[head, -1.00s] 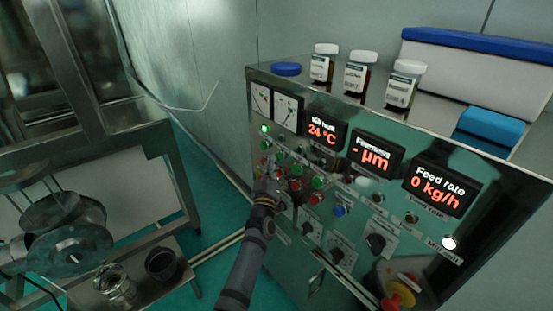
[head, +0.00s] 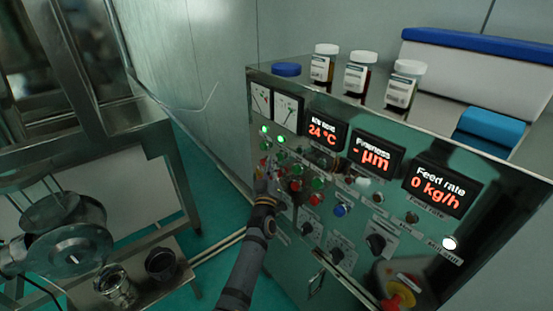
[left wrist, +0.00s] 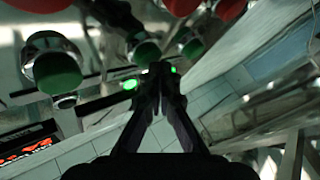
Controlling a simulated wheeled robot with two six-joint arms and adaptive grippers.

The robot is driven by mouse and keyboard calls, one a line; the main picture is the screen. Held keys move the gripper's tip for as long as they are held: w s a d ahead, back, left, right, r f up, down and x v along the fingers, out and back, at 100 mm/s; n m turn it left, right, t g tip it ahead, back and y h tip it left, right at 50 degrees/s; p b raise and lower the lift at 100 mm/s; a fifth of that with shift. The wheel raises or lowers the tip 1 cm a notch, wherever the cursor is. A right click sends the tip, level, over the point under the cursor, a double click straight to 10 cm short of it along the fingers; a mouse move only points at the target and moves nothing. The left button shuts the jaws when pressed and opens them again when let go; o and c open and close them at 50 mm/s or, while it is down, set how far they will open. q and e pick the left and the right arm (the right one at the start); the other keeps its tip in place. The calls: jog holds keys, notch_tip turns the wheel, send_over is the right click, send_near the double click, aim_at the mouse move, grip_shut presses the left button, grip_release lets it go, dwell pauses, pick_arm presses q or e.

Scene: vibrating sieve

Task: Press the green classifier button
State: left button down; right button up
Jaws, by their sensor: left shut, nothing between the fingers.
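The control panel (head: 360,215) carries rows of green and red push buttons. Green buttons show in the head view (head: 317,183) and in the left wrist view (left wrist: 52,70); the labels are too small to read, so I cannot tell which is the classifier's. My left gripper (head: 264,178) is shut and empty, its tips up at the panel's left button columns and hiding part of them. In the left wrist view its fingertips (left wrist: 160,70) lie near a green button (left wrist: 146,51); contact cannot be made out. Two green lamps (head: 264,129) (head: 281,139) are lit above the buttons.
Displays read 24 °C, "- µm" on the fineness display (head: 371,156) and 0 kg/h. Dark knobs (head: 376,243) and a red emergency knob (head: 392,302) sit lower right on the panel. Bottles (head: 357,75) stand on top. A metal frame (head: 100,130) stands left, with open floor between.

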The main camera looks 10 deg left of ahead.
pick_arm(q)
jog(key=shift+s+a+f, duration=0.1)
jog(key=shift+s+a, duration=0.3)
jog(key=shift+s, duration=0.25)
jog(key=s+a+p, duration=0.1)
jog(key=s, duration=0.1)
jog(key=s+a+p, duration=0.1)
jog(key=s+a, duration=0.1)
dwell(0.8)
